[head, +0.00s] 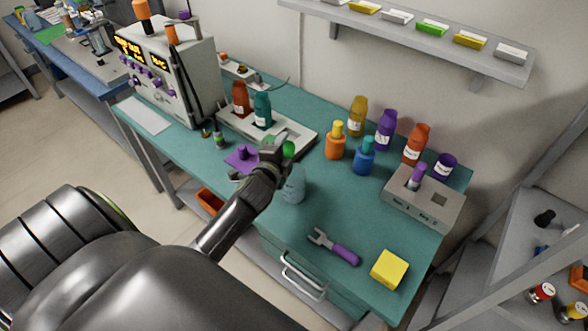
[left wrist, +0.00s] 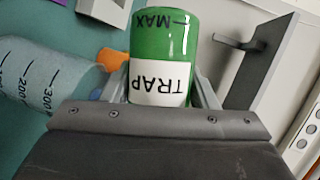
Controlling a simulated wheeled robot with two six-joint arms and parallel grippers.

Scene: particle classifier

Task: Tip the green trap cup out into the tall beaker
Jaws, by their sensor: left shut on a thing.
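My left gripper (head: 276,146) is shut on the green trap cup (head: 288,149). In the head view the gripper hides much of the cup. In the left wrist view the cup (left wrist: 159,45) sits between the two fingers, with its white TRAP label and MAX mark upside down in the picture. The tall beaker (head: 294,186) is pale, clear and upright on the bench, just below the cup in the head view. In the left wrist view the graduated beaker (left wrist: 35,80) is at the left, apart from the cup. I cannot tell what either holds. My right gripper is not in view.
A grey rack (head: 300,140) with brown and teal bottles is behind the gripper. A purple-handled wrench (head: 335,247) and a yellow block (head: 389,269) lie at the front right. Several bottles and a grey box (head: 424,203) stand at the right. The bench between is free.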

